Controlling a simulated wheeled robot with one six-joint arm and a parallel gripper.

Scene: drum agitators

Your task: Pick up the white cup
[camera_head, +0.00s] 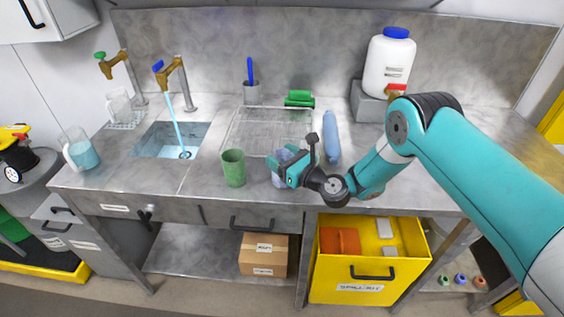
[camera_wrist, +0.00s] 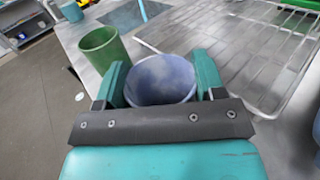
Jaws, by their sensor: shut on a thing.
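My gripper (camera_head: 283,172) is shut on a pale blue-violet cup (camera_head: 278,182) near the front edge of the steel counter. In the wrist view my gripper (camera_wrist: 160,72) has one teal finger on each side of this cup (camera_wrist: 160,85), which is upright, with its mouth open toward the camera. Its lower part is hidden there, and I cannot tell whether it touches the counter. The held cup does not look plainly white. A pale, see-through mug (camera_head: 119,107) stands at the back left by the sink, apart from my gripper.
A green cup (camera_head: 233,168) stands just left of the held cup. A wire rack (camera_head: 240,140) lies behind. A blue bottle (camera_head: 331,137) lies to the right. Water runs into the sink (camera_head: 200,135). A jug of blue liquid (camera_head: 80,150) is left. An open yellow drawer (camera_head: 365,276) juts out below.

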